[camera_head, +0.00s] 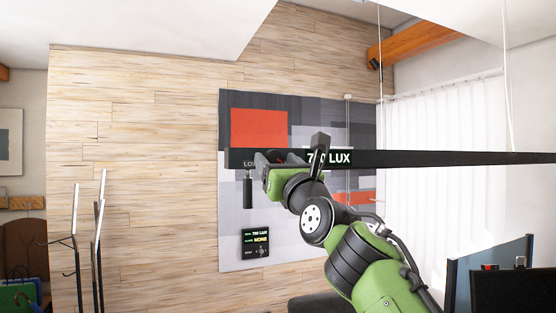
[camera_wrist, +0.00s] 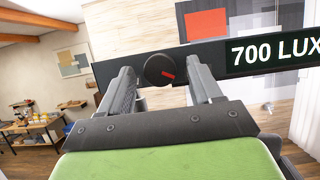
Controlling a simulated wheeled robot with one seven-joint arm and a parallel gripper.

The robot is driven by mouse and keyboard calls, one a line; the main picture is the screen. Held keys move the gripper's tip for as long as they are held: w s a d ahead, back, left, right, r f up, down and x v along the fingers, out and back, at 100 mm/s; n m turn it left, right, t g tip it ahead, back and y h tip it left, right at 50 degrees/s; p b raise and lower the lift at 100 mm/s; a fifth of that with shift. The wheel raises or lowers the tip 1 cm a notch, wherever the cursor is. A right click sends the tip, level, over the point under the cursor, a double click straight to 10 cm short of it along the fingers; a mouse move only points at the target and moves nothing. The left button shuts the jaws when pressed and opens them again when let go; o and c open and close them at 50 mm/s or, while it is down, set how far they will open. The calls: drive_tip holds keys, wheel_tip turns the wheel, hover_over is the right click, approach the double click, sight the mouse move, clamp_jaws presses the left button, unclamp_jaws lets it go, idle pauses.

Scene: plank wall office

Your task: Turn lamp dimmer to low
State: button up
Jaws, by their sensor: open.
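The lamp is a long black bar (camera_head: 440,158) hanging on thin cords; it also crosses the wrist view (camera_wrist: 215,58). Its dimmer is a round dark knob (camera_wrist: 159,69) with a red mark pointing right and slightly down. To its right, a lit display (camera_wrist: 272,50) reads 700 LUX. In the head view, my arm partly covers the display (camera_head: 341,158) and hides most of the knob. A partly covered label starting "LO" (camera_head: 249,163) is left of the knob. My gripper (camera_wrist: 163,78) is open, its fingers on either side of the knob in the picture; I cannot tell whether they touch it.
A dark cylinder (camera_head: 248,190) hangs below the bar's left end. A small black panel (camera_head: 255,243) with lit text is on the grey-and-red wall picture (camera_head: 235,210). A coat stand (camera_head: 98,235) is left; monitors (camera_head: 495,280) are lower right.

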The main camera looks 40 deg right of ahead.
drive_tip(key=shift+f, duration=0.1)
drive_tip(key=c, duration=1)
drive_tip(key=shift+c, duration=0.2)
drive_tip(key=shift+n+y, duration=0.4)
drive_tip(key=shift+n, duration=0.1)
drive_tip(key=n+y, duration=0.2)
drive_tip(key=n, duration=0.2)
drive_tip(key=shift+d, duration=0.2)
drive_tip(key=n+y, duration=0.1)
drive_tip(key=n, duration=0.1)
drive_tip(key=n+y, duration=0.1)
drive_tip(key=n, duration=0.2)
drive_tip(key=shift+d+y, duration=0.15)
drive_tip(key=shift+y, duration=0.15)
drive_tip(key=n, duration=0.2)
drive_tip(key=n+g+y, duration=0.1)
drive_tip(key=n, duration=0.1)
drive_tip(key=n+y, duration=0.1)
drive_tip(key=n, duration=0.1)
drive_tip(key=shift+s+d+r+g, duration=0.1)
drive_tip(key=shift+r+g, duration=0.2)
drive_tip(key=shift+n, duration=0.4)
